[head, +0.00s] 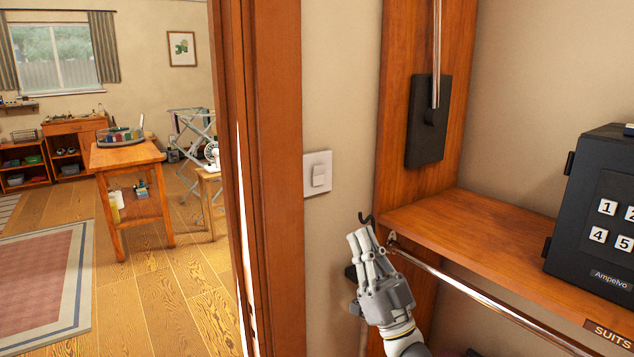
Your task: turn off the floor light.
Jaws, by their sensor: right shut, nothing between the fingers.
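A white wall switch plate with a rocker (318,174) is on the beige wall, between the wooden door frame and the closet panel. My right gripper (361,236) is shut and empty, pointing up and a little left. In the picture its fingertips are below and to the right of the switch, apart from it. Whether they touch the wall cannot be told. I cannot make out a floor light in this view. My left gripper is not in view.
A wooden shelf (450,220) with a black keypad safe (598,225) is at right, a metal rail (480,300) under it. A dark hook (367,219) is by my fingertips. A wooden door frame (275,180) stands left; beyond it is a room with a wooden cart (128,157).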

